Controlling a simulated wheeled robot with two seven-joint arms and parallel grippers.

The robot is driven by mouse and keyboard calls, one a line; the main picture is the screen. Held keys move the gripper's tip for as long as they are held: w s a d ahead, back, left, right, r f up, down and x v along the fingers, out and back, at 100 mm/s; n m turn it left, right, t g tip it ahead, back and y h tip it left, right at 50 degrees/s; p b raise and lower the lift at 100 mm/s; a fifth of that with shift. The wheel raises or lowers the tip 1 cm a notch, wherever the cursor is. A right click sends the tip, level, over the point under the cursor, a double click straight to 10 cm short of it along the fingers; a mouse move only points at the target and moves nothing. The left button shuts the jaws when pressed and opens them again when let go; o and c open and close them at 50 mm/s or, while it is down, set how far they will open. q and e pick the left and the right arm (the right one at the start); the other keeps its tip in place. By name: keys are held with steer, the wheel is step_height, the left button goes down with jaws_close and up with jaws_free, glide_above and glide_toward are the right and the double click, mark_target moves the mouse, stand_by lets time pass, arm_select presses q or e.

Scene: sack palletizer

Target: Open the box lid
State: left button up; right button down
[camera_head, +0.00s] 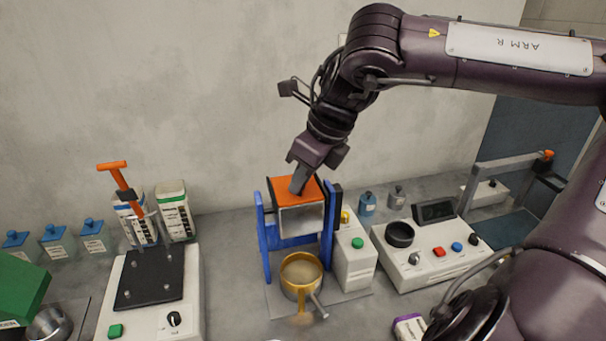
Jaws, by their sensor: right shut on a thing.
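A box (302,221) with a grey front hangs between the blue uprights of a stand (265,240). Its orange lid (283,187) lies on top and looks closed. My right gripper (298,188) reaches down from above and is shut on the lid at about its middle; the fingers hide the exact spot they grip. My left gripper is not in view.
A yellow-rimmed pot (301,274) stands below the box. A white container (353,256) stands close to its right, then a control console (432,250). A white machine with a black plate (150,278) is at left. Grey wall stands behind.

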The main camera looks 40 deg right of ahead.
steer(key=shift+w+d+r, duration=0.15)
steer(key=shift+w, duration=0.1)
steer(key=w+d+p, duration=0.1)
steer(key=w, duration=0.1)
steer(key=w+d+p, duration=0.1)
steer(key=w, duration=0.1)
steer(key=w+d+p, duration=0.1)
steer(key=shift+w, duration=0.4)
steer(key=c, duration=1.3)
jaws_free()
steer(key=shift+s, duration=0.1)
steer(key=shift+b+v, duration=0.85)
steer(key=shift+v, duration=3)
